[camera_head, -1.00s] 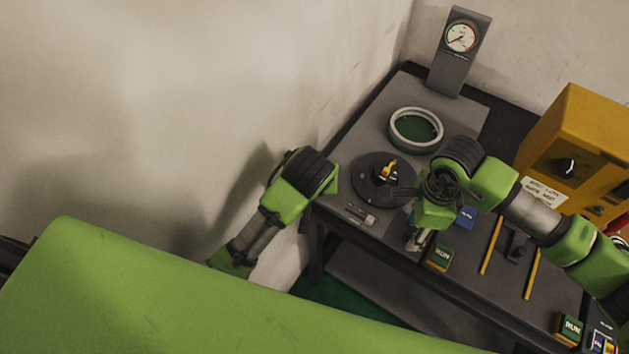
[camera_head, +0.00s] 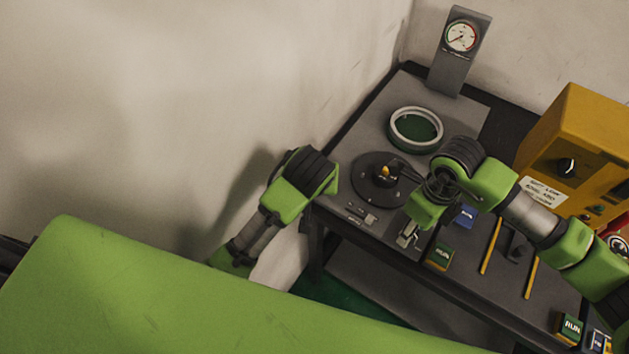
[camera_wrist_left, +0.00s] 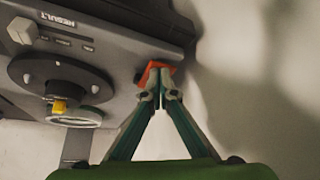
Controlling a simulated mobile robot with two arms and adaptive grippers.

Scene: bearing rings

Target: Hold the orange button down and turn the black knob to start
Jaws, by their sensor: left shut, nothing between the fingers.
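My left gripper (camera_wrist_left: 158,88) is shut and empty in the left wrist view. Its fingertips are right at an orange block-like part (camera_wrist_left: 154,69), which looks like the orange button, at the table's corner; whether they press it I cannot tell. In the head view its fingers are hidden behind its green wrist. A black knob (camera_head: 567,167) with a white mark sits on the yellow cabinet (camera_head: 594,120) at the right.
A grey ring with a green inside (camera_head: 391,132) lies behind the disc. A gauge stand (camera_head: 453,75) is at the back. RUN blocks (camera_head: 440,257), a blue block (camera_head: 465,216) and yellow bars (camera_head: 490,246) are at the front right. A wall stands left of the table.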

